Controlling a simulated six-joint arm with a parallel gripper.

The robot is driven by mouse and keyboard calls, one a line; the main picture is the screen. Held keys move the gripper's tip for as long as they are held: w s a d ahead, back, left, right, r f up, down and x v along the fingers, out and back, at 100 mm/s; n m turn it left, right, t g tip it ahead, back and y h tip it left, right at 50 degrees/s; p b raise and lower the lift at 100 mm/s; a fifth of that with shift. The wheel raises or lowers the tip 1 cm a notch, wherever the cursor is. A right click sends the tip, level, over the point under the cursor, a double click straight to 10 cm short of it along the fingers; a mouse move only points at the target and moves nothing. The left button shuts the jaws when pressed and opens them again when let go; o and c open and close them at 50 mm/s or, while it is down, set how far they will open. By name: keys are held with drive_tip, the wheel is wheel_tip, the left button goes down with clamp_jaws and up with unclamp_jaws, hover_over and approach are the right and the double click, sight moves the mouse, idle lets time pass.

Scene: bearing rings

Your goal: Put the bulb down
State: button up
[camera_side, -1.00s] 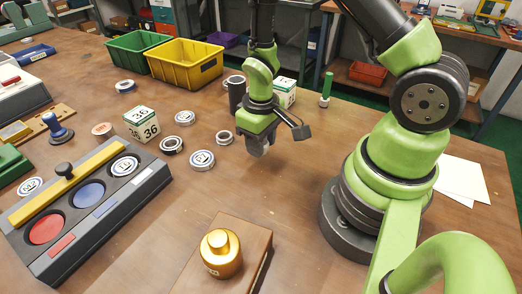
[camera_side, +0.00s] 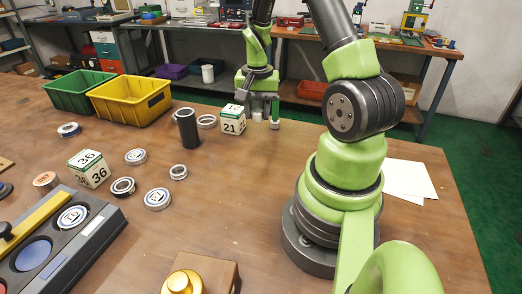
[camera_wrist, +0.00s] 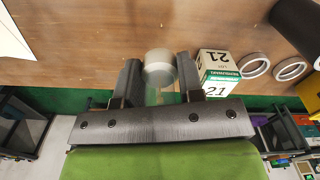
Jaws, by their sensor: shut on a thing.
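My gripper (camera_side: 264,112) points down near the far edge of the table. In the wrist view its two dark fingers stand on either side of the bulb (camera_wrist: 159,61), shut on it. The bulb's white round end shows between the fingertips, with a pale see-through part behind it. In the side view the fingers hide most of the bulb, and a small white part (camera_side: 275,125) shows below them, at or just above the tabletop. I cannot tell whether it touches the wood.
A white-and-green cube marked 21 (camera_side: 233,120) stands close beside the gripper. Yellow (camera_side: 130,100) and green bins stand at the back left. White paper (camera_side: 409,180) lies right, with bare wood in front.

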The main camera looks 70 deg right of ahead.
sight(262, 150)
drive_tip(key=shift+s+d+f+m, duration=0.5)
drive_tip(key=shift+d+f, duration=0.1)
drive_tip(key=shift+f, duration=0.15)
wheel_tip(262, 150, down, 8)
drive_tip(key=shift+w+f, duration=0.1)
drive_tip(key=shift+f, duration=0.15)
drive_tip(key=shift+f, duration=0.15)
drive_tip(key=o, duration=0.9)
